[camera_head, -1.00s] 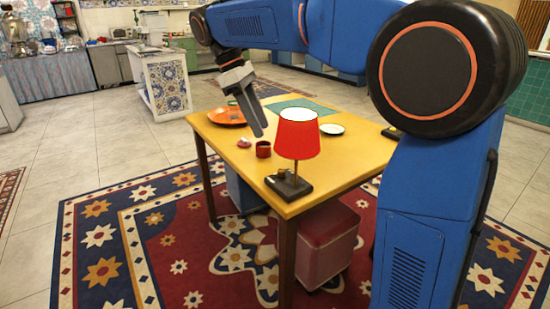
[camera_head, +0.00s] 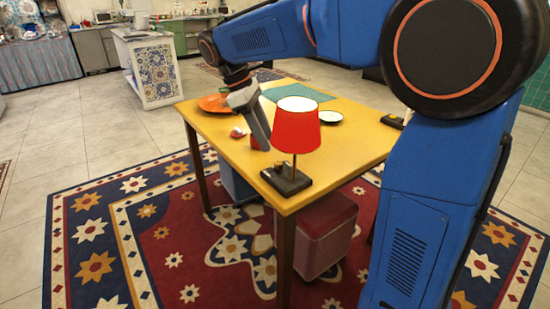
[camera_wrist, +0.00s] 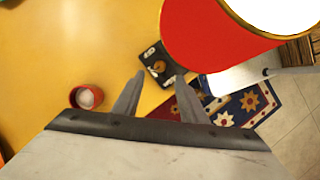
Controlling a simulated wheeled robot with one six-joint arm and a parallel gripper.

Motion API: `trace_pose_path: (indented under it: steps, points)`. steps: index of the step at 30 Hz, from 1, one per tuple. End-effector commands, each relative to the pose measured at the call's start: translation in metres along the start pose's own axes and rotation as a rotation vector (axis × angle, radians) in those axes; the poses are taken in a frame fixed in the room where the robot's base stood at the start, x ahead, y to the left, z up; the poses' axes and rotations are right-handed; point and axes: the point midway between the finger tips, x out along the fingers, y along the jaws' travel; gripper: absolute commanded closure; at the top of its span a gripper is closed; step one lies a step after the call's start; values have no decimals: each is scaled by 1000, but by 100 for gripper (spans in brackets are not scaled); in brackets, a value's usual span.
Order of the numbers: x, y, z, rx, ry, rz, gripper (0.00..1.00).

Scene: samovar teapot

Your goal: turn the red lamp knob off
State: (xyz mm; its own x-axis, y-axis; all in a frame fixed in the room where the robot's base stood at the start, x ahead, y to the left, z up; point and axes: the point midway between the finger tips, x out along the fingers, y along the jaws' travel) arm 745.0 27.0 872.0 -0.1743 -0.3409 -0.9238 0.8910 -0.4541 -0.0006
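The red lamp (camera_head: 296,126) stands on a dark base (camera_head: 287,181) at the near corner of the yellow table. In the wrist view its red shade (camera_wrist: 210,38) fills the upper right. A small brass-coloured knob (camera_wrist: 158,67) shows on the dark base (camera_wrist: 152,56), next to small markings too small to read. My gripper (camera_wrist: 155,88) is open and empty, its two fingers apart, with the base showing beyond and between the tips. In the head view my gripper (camera_head: 264,146) points down just left of the shade, above the table.
A red cup (camera_wrist: 87,97) stands left of my fingers in the wrist view. An orange plate (camera_head: 213,103), a white saucer (camera_head: 331,116) and a teal mat (camera_head: 309,92) lie on the yellow table (camera_head: 340,158). A red stool (camera_head: 325,235) is below.

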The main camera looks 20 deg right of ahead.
Motion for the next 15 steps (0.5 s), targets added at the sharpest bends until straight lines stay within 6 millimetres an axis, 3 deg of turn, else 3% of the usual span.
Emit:
trace_pose_path:
  steps: [9,15]
  points:
    - [53,0,0,0,-1,-1,61]
    - [72,0,0,0,-1,0,61]
